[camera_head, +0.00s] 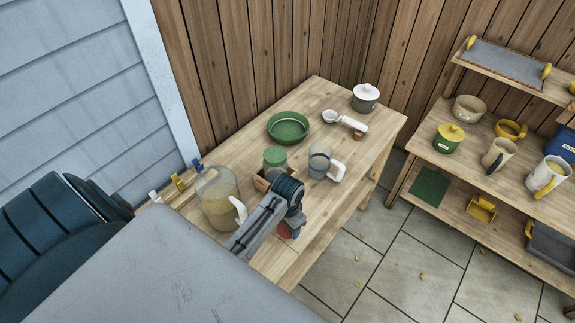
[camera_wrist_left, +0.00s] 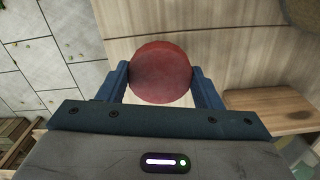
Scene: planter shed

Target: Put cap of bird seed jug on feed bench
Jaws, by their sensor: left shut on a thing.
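The cap is a round red disc (camera_wrist_left: 161,73) between the two blue fingers of my left gripper (camera_wrist_left: 162,82) in the left wrist view. In the head view my left gripper (camera_head: 289,226) is over the near right part of the wooden feed bench (camera_head: 258,130), and a bit of red shows beside it. I cannot tell whether the cap touches the bench top. The clear bird seed jug (camera_head: 216,203), with yellowish seed and a white handle, stands on the bench left of my left arm. My right gripper is out of view.
A green dish (camera_head: 288,128), a clear measuring jug (camera_head: 319,163), a white scoop (camera_head: 350,124) and a lidded grey pot (camera_head: 366,97) stand on the bench. A green-topped jar (camera_head: 275,158) sits in a wooden box close behind my gripper. A shelf unit stands at right.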

